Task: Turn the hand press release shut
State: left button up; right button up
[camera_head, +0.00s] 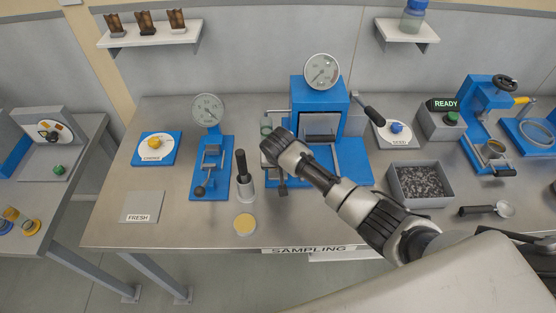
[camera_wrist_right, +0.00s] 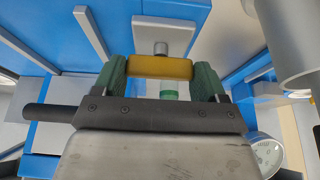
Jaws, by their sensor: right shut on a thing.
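The hand press appears to be the blue machine (camera_head: 303,90) at the middle of the bench, with a round gauge (camera_head: 321,71) on top and a black-gripped lever (camera_head: 368,108) at its right. My right gripper (camera_wrist_right: 162,80) is at the press's left front. In the right wrist view its two green fingers are closed on the ends of a yellow bar handle, which looks like the release (camera_wrist_right: 160,67). The bar sits crosswise on a short grey stem (camera_wrist_right: 161,48). In the head view my right wrist hides the release. My left gripper is not in view.
A smaller blue gauge stand (camera_head: 211,160) and a grey cup with a black-handled tool (camera_head: 243,180) stand left of my wrist. A yellow disc (camera_head: 245,224) lies near the front edge. A grey bin (camera_head: 421,185) of dark granules and a scoop (camera_head: 488,210) are to the right.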

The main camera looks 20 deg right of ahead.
dwell(0.5)
jog(key=o, duration=0.9)
jog(key=shift+r, duration=0.1)
jog(key=b+v, duration=0.1)
jog(key=v, duration=0.9)
jog(key=shift+s+a+r, duration=0.1)
jog(key=shift+s+r, duration=0.05)
jog(key=shift+r, duration=0.1)
